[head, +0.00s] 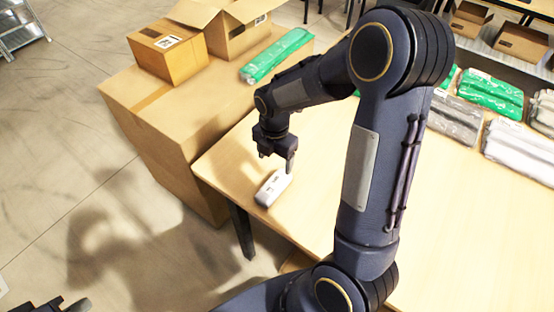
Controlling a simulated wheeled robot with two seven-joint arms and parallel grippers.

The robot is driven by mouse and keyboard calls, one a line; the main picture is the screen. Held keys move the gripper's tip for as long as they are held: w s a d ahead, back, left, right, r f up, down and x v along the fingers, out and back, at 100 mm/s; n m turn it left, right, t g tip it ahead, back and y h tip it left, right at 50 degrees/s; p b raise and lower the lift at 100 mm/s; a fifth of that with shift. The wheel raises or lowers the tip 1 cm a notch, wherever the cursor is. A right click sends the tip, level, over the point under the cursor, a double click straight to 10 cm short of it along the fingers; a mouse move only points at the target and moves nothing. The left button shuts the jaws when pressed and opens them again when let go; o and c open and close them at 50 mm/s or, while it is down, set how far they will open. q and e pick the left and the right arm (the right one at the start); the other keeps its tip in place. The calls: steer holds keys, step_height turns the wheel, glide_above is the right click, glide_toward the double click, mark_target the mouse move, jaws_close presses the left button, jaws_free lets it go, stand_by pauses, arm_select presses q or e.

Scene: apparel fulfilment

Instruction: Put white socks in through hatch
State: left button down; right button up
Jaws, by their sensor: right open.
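A small white item, apparently the white socks (272,187), lies near the left edge of the wooden table (330,185). My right gripper (289,166) points down just above the far end of the socks. Its jaws are open, but the view hides the gap between the fingers and whether they touch the socks. My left gripper (62,304) shows only in part at the bottom left corner, far from the socks and over the floor. Its jaw state is unclear. I cannot identify a hatch in this view.
A large cardboard box (150,130) stands beside the table, with a closed box (168,53) and an open-flapped box (240,33) on it. A green package (277,55) lies at its right. Green (490,95) and grey (453,118) packages lie at the table's right. The table's middle is clear.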

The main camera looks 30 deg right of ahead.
steer(key=s+a+r+m+t+y, duration=0.2)
steer(key=s+r+m, duration=0.4)
steer(key=s+m, duration=0.3)
steer(key=s+a+r+m+t+y, duration=0.1)
steer(key=s+a+r+m+t, duration=0.2)
steer(key=s+r+m, duration=0.4)
steer(key=s+a+m, duration=0.1)
steer(key=s+m, duration=0.1)
steer(key=m, duration=0.6)
steer(key=shift+s+r+t+y, duration=0.2)
steer(key=shift+t+y, duration=0.1)
steer(key=shift+y, duration=0.1)
steer(key=shift+o, duration=0.5)
